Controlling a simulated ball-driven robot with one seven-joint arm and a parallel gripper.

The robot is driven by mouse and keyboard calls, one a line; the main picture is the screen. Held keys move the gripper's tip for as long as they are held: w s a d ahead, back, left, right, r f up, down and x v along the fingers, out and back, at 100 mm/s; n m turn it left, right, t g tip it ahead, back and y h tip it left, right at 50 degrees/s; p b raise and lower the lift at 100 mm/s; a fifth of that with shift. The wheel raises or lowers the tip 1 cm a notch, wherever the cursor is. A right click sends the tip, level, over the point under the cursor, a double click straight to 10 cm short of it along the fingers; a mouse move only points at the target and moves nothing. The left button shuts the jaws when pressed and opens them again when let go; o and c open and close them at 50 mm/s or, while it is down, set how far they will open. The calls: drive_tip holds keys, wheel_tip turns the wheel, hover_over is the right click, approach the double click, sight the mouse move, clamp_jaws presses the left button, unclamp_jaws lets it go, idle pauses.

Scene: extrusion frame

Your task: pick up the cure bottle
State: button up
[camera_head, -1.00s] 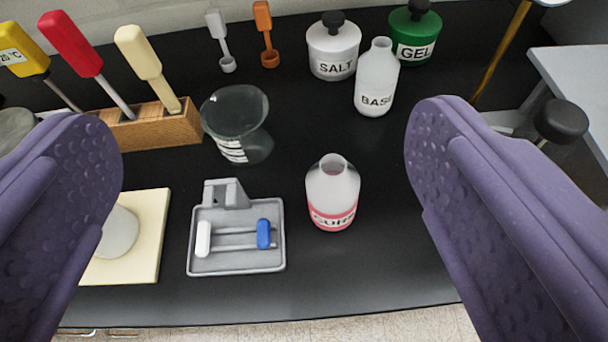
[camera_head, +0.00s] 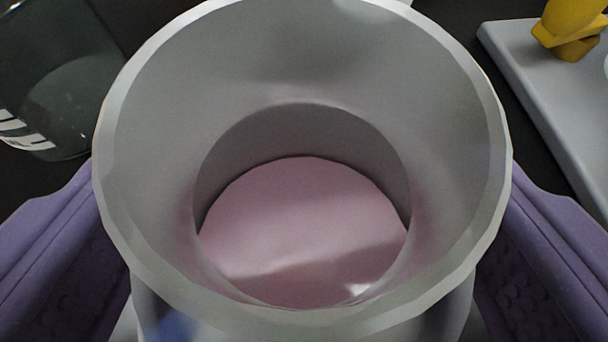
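The cure bottle (camera_head: 303,28) fills the middle of the view, very close to the camera. I look down through its wide, pale round mouth at pink liquid (camera_head: 300,225) inside. Its label is out of sight. My gripper's purple fingers flank the bottle, one at the lower left and one at the lower right. The bottle hides their tips and inner faces, so I cannot tell whether they touch it or stand apart from it.
A clear glass beaker (camera_head: 60,95) with white markings stands close at the upper left. A light grey flat-topped piece (camera_head: 545,80) with a yellow object (camera_head: 572,28) on it is at the upper right. Dark bench top shows between them.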

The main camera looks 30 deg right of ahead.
sight(302, 113)
drive_tip(key=shift+x, duration=0.95)
drive_tip(key=c, duration=1.1)
drive_tip(key=shift+r, duration=0.15)
drive_tip(key=shift+r, duration=0.55)
wheel_tip(302, 113, up, 2)
drive_tip(key=shift+r+p, duration=0.15)
drive_tip(key=shift+p, duration=0.5)
drive_tip(key=s+a+p, duration=0.1)
drive_tip(key=s+p, duration=0.4)
drive_tip(key=p, duration=0.2)
drive_tip(key=s+a+r+p, duration=0.1)
drive_tip(key=s+a+p, duration=0.1)
drive_tip(key=s+p, duration=0.3)
drive_tip(key=s+a+p, duration=0.1)
drive_tip(key=s+p, duration=0.4)
drive_tip(key=p, duration=0.4)
drive_tip(key=shift+s+a+r, duration=0.2)
drive_tip(key=shift+s+a, duration=0.05)
drive_tip(key=shift+a, duration=0.05)
